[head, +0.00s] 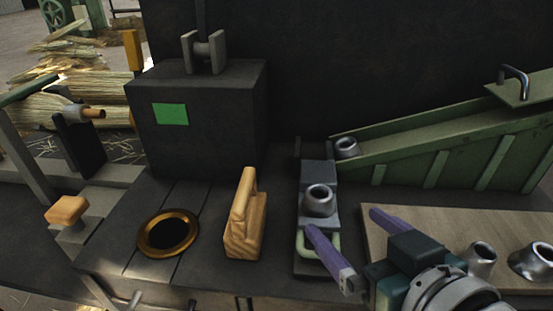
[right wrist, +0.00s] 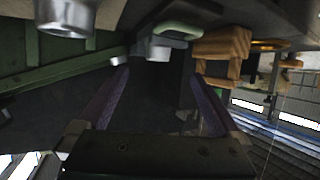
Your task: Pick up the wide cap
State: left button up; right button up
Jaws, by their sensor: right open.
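Several grey metal caps show in the head view. A wide flared cap (head: 535,262) stands at the right edge of the wooden board, partly cut off by the picture edge. A narrower cap (head: 481,259) stands left of it. Another cap (head: 319,200) sits on a grey block, and one more (head: 346,147) lies at the chute's low end. My right gripper (head: 342,221) is open and empty, its purple fingers spread in front of the block. In the right wrist view, a metal cap (right wrist: 153,50) shows beyond the open fingers (right wrist: 160,78). My left gripper is not in view.
The green chute (head: 450,150) slopes down from the right behind the wooden board (head: 430,222). A wooden handle piece (head: 245,220) and a brass ring (head: 168,234) around a dark hole are on the left. A dark box (head: 220,125) with a green panel stands behind.

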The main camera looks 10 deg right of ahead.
aim_at(325, 206)
jog(key=b+x, duration=0.1)
jog(key=x, duration=0.3)
jog(key=shift+w+f, duration=0.1)
jog(key=shift+w, duration=0.05)
jog(key=b+x, duration=0.1)
jog(key=x, duration=0.1)
jog(key=b+x, duration=0.1)
jog(key=x, duration=0.1)
jog(key=shift+w+d+f, duration=0.1)
jog(key=shift+d+f, duration=0.1)
jog(key=shift+f, duration=0.2)
jog(key=shift+w+f, duration=0.1)
jog(key=shift+w, duration=0.25)
jog(key=c, duration=1.4)
